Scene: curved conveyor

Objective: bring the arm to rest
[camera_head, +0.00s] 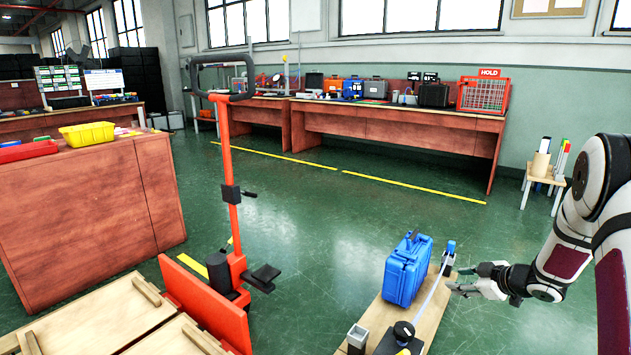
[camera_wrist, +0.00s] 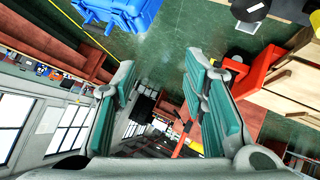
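My arm (camera_head: 568,255) reaches in from the right edge in the head view. My gripper (camera_head: 468,280) points left, to the right of a blue case (camera_head: 405,272), with a gap between them. In the wrist view my gripper (camera_wrist: 158,85) has its two green-padded fingers wide apart, with nothing between them. The blue case (camera_wrist: 120,12) shows at the top of that view, cut by the edge. The case stands upright on a light wooden board (camera_head: 428,325). The task names no other object.
A blue-topped post (camera_head: 449,250) and a black device (camera_head: 400,340) share the board. An orange-red pallet truck (camera_head: 235,225) stands left of it beside wooden crates (camera_head: 95,325). Workbenches (camera_head: 400,125) line the back wall. A small stand (camera_head: 541,180) is behind my arm. Green floor between is clear.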

